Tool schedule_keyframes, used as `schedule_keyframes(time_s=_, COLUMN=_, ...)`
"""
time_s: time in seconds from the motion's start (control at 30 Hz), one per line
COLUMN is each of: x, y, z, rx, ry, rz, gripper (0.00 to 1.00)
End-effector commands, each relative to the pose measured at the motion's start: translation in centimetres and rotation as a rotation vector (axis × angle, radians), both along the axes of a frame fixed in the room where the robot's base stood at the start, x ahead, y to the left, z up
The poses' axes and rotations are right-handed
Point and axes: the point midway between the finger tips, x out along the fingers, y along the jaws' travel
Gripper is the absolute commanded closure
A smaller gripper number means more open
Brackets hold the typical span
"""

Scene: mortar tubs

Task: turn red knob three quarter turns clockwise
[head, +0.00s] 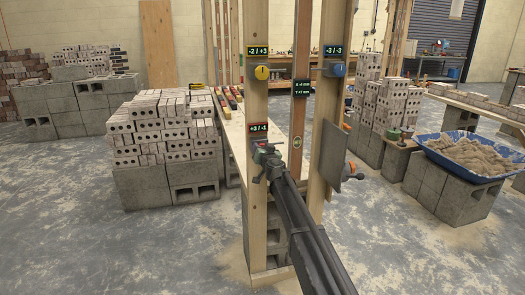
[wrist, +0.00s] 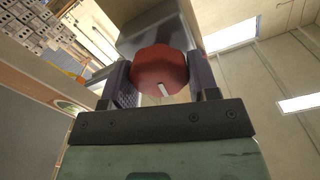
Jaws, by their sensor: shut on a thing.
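The red knob (wrist: 158,66) is a faceted red knob with a white mark near its lower edge in the wrist view. My gripper (wrist: 162,80) has one dark finger on each side of it and is shut on it. In the head view my gripper (head: 264,152) is at the left wooden post, just below a small display (head: 257,127) with red characters that seem to read +3 / -1. The red knob is mostly hidden there by my gripper.
A yellow knob (head: 262,72) sits higher on the same post, under its display. A blue knob (head: 338,70) is on the right post. A grey board (head: 331,155) with an orange clamp is at the right post. Block stacks (head: 160,135) stand left; a blue sand tub (head: 465,155) stands right.

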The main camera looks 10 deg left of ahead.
Motion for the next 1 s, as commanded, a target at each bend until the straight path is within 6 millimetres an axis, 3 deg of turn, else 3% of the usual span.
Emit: schedule_keyframes(time_s=1.0, x=-0.03, y=-0.22, z=-0.28, rx=0.875, ry=0.333, rz=0.001, gripper=0.69)
